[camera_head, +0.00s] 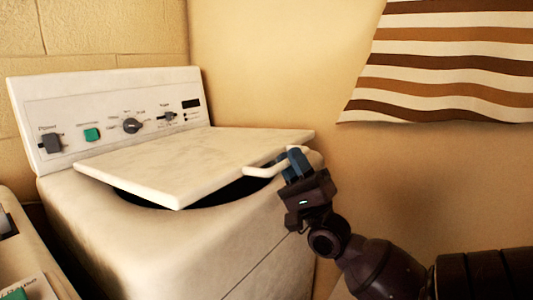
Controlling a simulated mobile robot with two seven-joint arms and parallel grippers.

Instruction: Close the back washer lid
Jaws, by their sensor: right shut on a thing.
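The back washer (190,245) is a white top-loading machine standing in the corner. Its flat white lid (190,160) is tilted slightly up, with a dark gap to the opening showing under its front edge. A white handle (262,171) sticks out at the lid's front right edge. My right gripper (290,164) comes in from the right and is shut on the handle's right part. The fingers hide some of the handle. My left gripper is not in view.
The control panel (115,118) with knobs rises behind the lid. Part of another white machine (25,255) stands at the lower left. A striped cloth (445,75) hangs on the right wall. The wall is close to the washer's right side.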

